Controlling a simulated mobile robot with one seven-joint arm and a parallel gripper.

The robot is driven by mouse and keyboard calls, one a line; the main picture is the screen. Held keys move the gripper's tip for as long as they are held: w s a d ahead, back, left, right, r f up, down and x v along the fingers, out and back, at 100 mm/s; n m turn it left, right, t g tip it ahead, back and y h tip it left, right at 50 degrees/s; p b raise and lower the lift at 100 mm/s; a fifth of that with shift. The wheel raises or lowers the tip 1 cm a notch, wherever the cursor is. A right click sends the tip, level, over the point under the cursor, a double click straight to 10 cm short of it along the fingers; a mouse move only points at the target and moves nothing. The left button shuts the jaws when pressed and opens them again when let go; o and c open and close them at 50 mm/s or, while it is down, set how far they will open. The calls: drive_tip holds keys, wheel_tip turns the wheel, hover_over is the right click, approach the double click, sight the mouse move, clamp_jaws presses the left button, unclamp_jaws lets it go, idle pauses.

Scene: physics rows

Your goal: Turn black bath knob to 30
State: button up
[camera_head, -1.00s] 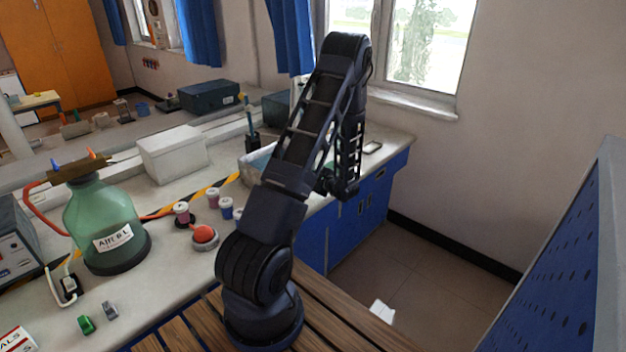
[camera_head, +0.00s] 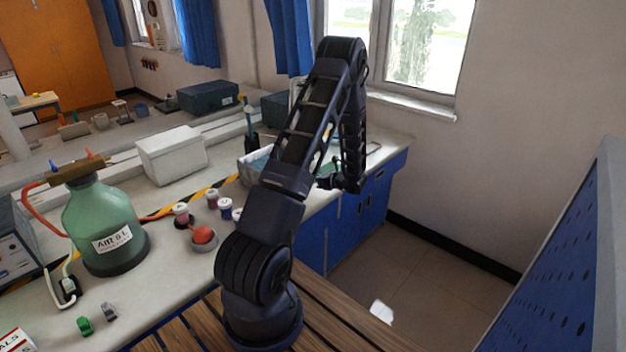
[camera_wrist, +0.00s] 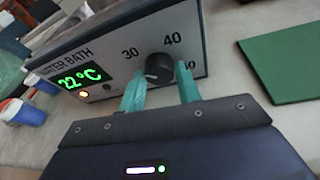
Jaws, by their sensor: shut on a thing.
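In the wrist view the black knob (camera_wrist: 158,67) sits on the front panel of the water bath (camera_wrist: 115,62). The panel is marked 30 to the upper left of the knob, 40 above it, and a partly covered number at the right. A green display (camera_wrist: 80,79) reads 22 °C. My gripper (camera_wrist: 161,84) has its two teal fingers on either side of the knob and is shut on it. A small pale mark shows at the knob's lower left; its exact pointing is hard to tell. In the head view the bath (camera_head: 256,165) is partly hidden behind my arm.
A green mat (camera_wrist: 286,66) lies right of the bath. Blue-and-white jars (camera_wrist: 22,110) stand left of it.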

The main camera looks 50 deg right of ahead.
drive_tip(key=shift+m+y, duration=0.5)
drive_tip(key=shift+m, duration=0.4)
drive_tip(key=o, duration=1)
drive_tip(key=shift+c, duration=0.2)
drive_tip(key=v, duration=1)
drive_tip(key=shift+s+d, duration=0.15)
drive_tip(key=shift+s, duration=0.25)
